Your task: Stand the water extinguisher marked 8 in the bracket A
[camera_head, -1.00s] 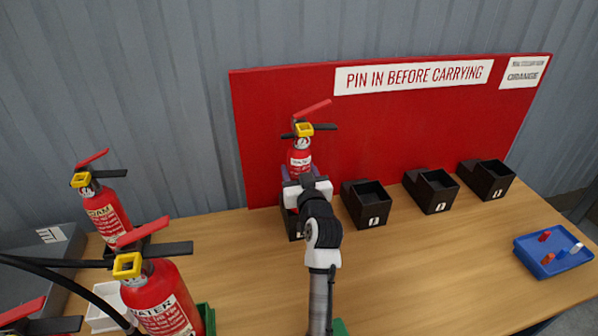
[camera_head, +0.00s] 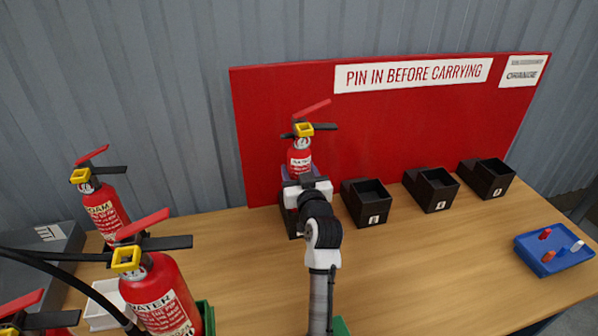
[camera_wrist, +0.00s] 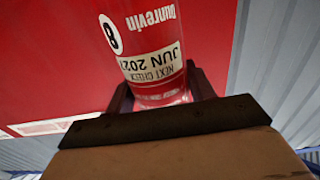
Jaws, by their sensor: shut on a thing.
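The extinguisher marked 8 (camera_wrist: 140,40) is red, with "Dunrevin" and a "NEXT CHECK JUN 2027" label upside down in the wrist view. In the head view its upper part (camera_head: 300,160) stands upright before the red board, with a yellow collar and red lever. My gripper (camera_head: 304,186) is shut on its body; dark fingers (camera_wrist: 160,95) flank it in the wrist view. It is over or in the leftmost black bracket (camera_head: 289,222). My gripper hides its base and most of that bracket, so seating and the bracket's letter cannot be told.
Three empty black brackets (camera_head: 368,205) (camera_head: 432,192) (camera_head: 487,181) stand to the right. A foam extinguisher (camera_head: 104,212) and a larger water extinguisher (camera_head: 162,295) stand left, near a white tray (camera_head: 97,317). A blue tray (camera_head: 550,262) holds pins at right.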

